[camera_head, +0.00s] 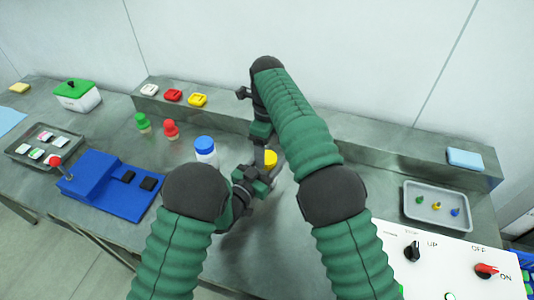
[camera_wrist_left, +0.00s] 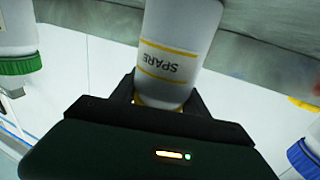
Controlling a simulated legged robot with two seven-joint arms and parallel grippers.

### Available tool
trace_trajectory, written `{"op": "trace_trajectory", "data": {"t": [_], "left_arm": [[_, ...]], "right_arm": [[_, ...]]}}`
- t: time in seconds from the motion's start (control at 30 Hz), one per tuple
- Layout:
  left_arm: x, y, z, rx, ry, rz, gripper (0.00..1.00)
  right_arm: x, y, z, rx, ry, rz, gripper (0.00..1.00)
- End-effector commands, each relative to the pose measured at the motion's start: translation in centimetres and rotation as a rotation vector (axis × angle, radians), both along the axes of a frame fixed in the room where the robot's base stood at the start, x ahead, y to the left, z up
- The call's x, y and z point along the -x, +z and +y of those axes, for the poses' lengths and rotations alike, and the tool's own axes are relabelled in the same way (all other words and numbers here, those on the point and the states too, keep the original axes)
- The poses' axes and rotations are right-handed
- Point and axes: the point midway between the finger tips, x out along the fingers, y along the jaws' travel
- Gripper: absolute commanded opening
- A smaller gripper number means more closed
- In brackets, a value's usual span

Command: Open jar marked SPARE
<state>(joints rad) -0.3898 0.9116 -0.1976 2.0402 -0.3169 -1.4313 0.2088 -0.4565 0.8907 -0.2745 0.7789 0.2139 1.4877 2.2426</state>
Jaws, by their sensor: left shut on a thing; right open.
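The jar marked SPARE is a white jar (camera_wrist_left: 180,40) with yellow bands. It fills the upper middle of the left wrist view, its label upside down there. In the head view its yellow lid (camera_head: 270,157) shows between my arms, and its body is mostly hidden. My left gripper (camera_head: 258,178) is shut on this jar, with one finger on each side of it, also seen in the left wrist view (camera_wrist_left: 160,105). My right gripper (camera_head: 264,143) points down from above, close to the yellow lid. It is open, but its fingertips are partly hidden.
A blue-lidded white jar (camera_head: 205,150) stands just left of my left gripper. Red (camera_head: 171,130) and green (camera_head: 143,122) pieces stand farther left. A blue base with a lever (camera_head: 105,187) is at left. A tray (camera_head: 437,205) and a switch panel (camera_head: 450,262) are at right.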

Motion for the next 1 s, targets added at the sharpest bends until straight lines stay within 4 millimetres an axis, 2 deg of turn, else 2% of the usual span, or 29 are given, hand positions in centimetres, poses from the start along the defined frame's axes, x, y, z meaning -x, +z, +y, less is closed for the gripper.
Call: {"op": "trace_trajectory", "data": {"t": [0.1,0.2,0.4,0.5,0.67,0.9,1.0], "left_arm": [[0.0,0.0,0.0,0.001,0.000,-0.001,0.00],[0.0,0.0,0.0,0.001,0.000,-0.001,0.00],[0.0,0.0,0.0,0.001,0.000,-0.001,0.00],[0.0,0.0,0.0,0.001,0.000,-0.001,0.00],[0.0,0.0,0.0,0.001,0.000,-0.001,0.00],[0.0,0.0,0.0,0.001,0.000,-0.001,0.00],[0.0,0.0,0.0,0.001,0.000,-0.001,0.00]], "right_arm": [[-0.1,1.5,0.0,-0.001,0.000,-0.001,0.74],[-0.1,2.0,-0.1,0.000,-0.014,0.000,0.70],[-0.2,4.7,-0.1,-0.001,-0.245,-0.001,0.70],[0.0,5.0,0.0,0.001,-0.299,0.003,0.70],[0.1,3.1,0.1,0.000,-0.302,0.007,0.70],[0.1,-1.3,0.0,0.002,-0.301,0.006,0.70],[0.0,-2.3,0.0,0.001,-0.300,0.003,0.70]]}}
